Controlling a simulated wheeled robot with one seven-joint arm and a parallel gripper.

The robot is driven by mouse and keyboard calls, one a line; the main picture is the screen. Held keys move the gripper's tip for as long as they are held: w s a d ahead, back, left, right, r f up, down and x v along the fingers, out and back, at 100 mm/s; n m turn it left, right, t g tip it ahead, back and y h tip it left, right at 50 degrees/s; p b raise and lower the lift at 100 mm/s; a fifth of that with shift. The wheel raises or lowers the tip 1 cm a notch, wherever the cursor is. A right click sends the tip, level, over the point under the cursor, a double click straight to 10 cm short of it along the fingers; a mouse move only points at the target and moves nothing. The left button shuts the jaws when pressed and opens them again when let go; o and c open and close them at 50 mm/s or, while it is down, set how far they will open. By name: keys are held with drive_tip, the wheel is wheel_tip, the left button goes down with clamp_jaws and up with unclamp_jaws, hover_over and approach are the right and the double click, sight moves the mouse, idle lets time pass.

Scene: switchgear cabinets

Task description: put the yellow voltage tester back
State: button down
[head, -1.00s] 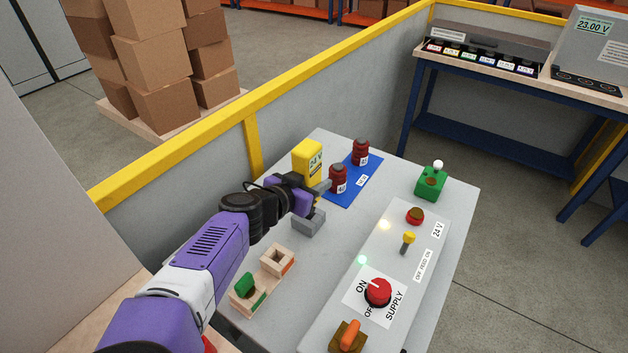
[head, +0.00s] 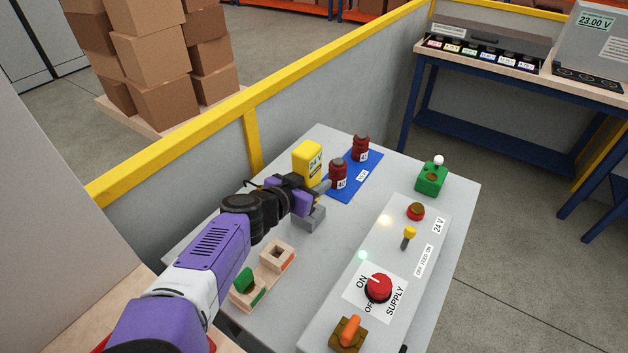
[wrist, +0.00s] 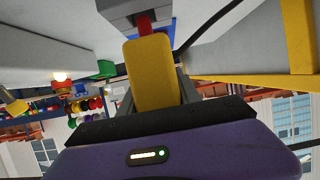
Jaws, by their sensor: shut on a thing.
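The grey holder (head: 310,219) sits on the grey table just below my gripper in the head view. The tip meets or overlaps the holder in the wrist view; I cannot tell how far in it is. My gripper hides the tester's lower part in the head view.
Two dark red parts (head: 338,173) stand on a blue mat (head: 370,178) close right of my gripper. A wooden block tray (head: 274,270) is in front. A yellow-topped barrier (head: 250,95) runs behind.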

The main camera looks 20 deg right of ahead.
drive_tip(key=shift+f+b, duration=0.55)
drive_tip(key=shift+f, duration=0.75)
drive_tip(key=c, duration=0.8)
unclamp_jaws()
drive_tip(key=shift+o, duration=0.2)
